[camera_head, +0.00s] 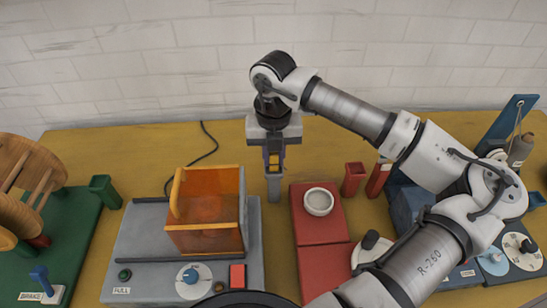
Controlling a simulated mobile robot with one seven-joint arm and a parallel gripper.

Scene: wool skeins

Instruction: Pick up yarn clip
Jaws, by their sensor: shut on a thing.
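My gripper (274,158) points straight down in the middle of the head view, just right of the orange box. It is shut on a small narrow piece, the yarn clip (273,161), which shows only as a dark, bluish and yellow bit between the fingers. The fingers hide most of it. A small grey upright block or holder (273,188) is directly below the fingertips. I cannot tell whether the clip touches it.
A grey machine with an orange translucent box (208,210) stands left of my gripper. A red base with a white round dish (318,202) is to the right, with a small red holder (354,178) behind. A green board with a wooden wheel (27,185) is far left. The back of the yellow table (110,150) is mostly clear.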

